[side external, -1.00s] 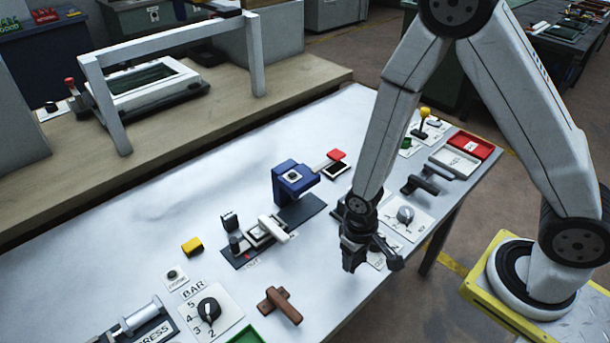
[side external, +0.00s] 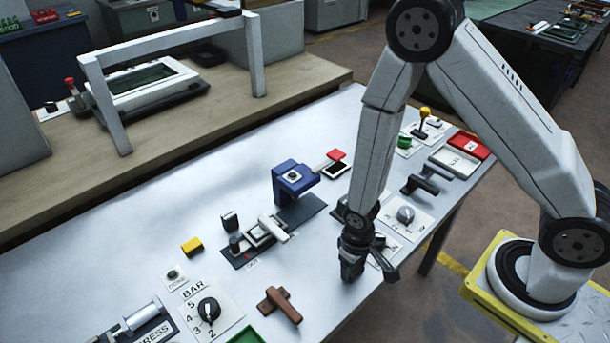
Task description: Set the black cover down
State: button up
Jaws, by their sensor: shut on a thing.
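My gripper (side external: 352,275) is low over the front edge of the white table (side external: 130,235), right of the brown cross-shaped handle (side external: 280,304). It points down and is shut on a small dark thing. This thing fits the black cover, but its outline blends with the black jaws and I cannot make out its shape. I cannot tell whether it touches the table.
A fixture with a white bar (side external: 273,228) and a blue stand (side external: 293,180) are to the left. A grey dial (side external: 405,214) and black handles (side external: 420,184) are behind on the right. A BAR dial (side external: 208,312) lies at front left. The table between gripper and fixture is clear.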

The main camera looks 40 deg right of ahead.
jog(key=o, duration=1.2)
jog(key=shift+f, duration=0.1)
notch_tip(320, 180, up, 12)
dwell(0.6)
jog(key=shift+w, duration=0.1)
jog(key=shift+r, duration=0.2)
jog(key=d+r+t, duration=0.2)
jog(key=d+r, duration=0.5)
jog(key=shift+r+t, duration=0.4)
